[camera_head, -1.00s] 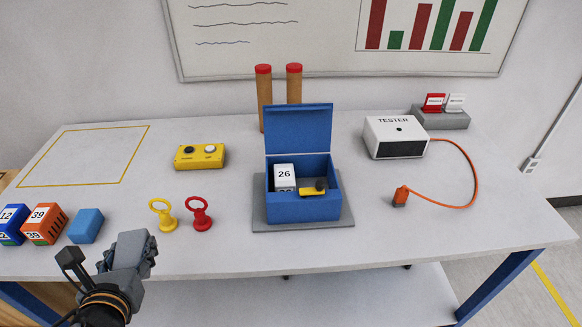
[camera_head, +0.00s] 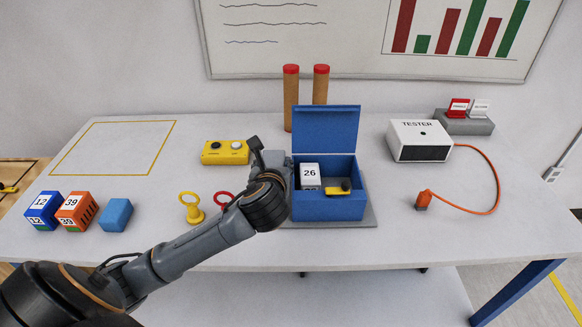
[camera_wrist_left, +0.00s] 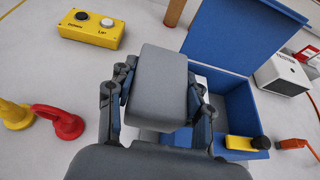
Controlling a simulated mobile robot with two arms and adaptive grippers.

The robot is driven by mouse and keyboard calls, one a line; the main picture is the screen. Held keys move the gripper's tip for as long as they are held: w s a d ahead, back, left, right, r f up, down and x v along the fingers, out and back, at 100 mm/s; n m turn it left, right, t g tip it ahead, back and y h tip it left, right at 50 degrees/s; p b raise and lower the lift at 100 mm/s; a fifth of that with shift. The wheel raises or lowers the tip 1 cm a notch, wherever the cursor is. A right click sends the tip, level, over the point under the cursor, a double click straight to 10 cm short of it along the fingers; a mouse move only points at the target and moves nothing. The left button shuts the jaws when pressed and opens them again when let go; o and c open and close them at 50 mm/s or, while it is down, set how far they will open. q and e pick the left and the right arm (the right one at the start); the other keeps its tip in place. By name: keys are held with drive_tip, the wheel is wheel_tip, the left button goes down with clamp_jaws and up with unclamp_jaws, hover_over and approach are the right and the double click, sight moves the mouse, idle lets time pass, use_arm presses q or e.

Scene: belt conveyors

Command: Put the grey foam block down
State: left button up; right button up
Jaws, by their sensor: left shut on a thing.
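My left gripper (camera_head: 274,164) hangs over the table just left of the open blue box (camera_head: 328,208). It is shut on the grey foam block (camera_wrist_left: 160,85), which sits between both fingers in the left wrist view. In the head view the gripper and wrist hide most of the block. I cannot tell whether the block touches the table. The blue box has its lid (camera_head: 326,130) raised and holds a white block marked 26 (camera_head: 309,174) and a yellow-and-black item (camera_head: 338,190). My right gripper is not in view.
A yellow button box (camera_head: 225,152) stands behind my arm. A yellow ring-handled piece (camera_head: 192,208) and a partly hidden red one (camera_wrist_left: 60,122) are to the left. Several cubes sit farther left. The yellow outlined area (camera_head: 113,148) is empty. A white tester (camera_head: 419,140) stands right.

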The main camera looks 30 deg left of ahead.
use_arm(q)
drive_tip(key=w+a+f, duration=0.4)
drive_tip(key=w, duration=0.1)
drive_tip(key=w+a+f, duration=0.5)
drive_tip(key=shift+w+a+f, duration=0.1)
drive_tip(key=shift+f, duration=0.15)
drive_tip(key=shift+w+a+f, duration=0.1)
drive_tip(key=shift+w+f, duration=0.05)
drive_tip(key=shift+f, duration=1.55)
drive_tip(key=shift+f, duration=0.15)
drive_tip(key=o, duration=0.9)
drive_tip(key=shift+o, duration=0.2)
